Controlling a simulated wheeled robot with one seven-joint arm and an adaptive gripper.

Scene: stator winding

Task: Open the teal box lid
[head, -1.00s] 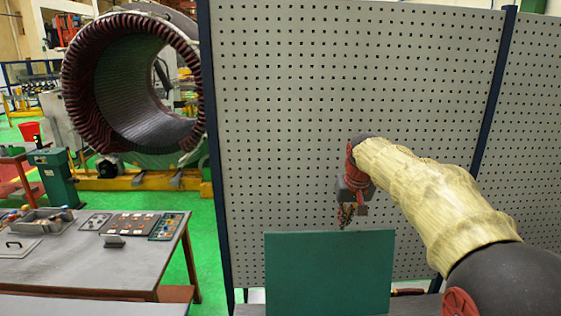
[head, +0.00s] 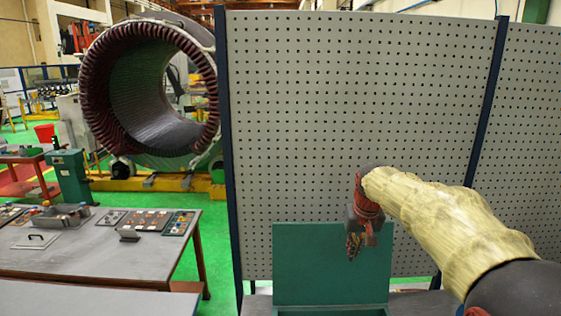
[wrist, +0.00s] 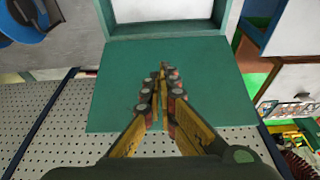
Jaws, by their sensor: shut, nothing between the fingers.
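The teal box lid (head: 320,268) stands upright, swung open, in front of the pegboard. The front of the teal box (head: 300,311) barely shows at the bottom edge of the head view. In the wrist view, the lid (wrist: 210,75) fills the middle, and the box (wrist: 170,32) is open at the top with a pale inside. My gripper (head: 354,252) overlaps the upper right part of the lid in the head view. Its fingers (wrist: 161,72) are shut, with nothing between them. I cannot tell whether they touch the lid.
A grey pegboard (head: 360,110) with dark posts stands behind the lid. A worktable (head: 95,258) with trays and control panels is at the left. A large stator (head: 150,90) stands behind it. Green floor shows between table and pegboard.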

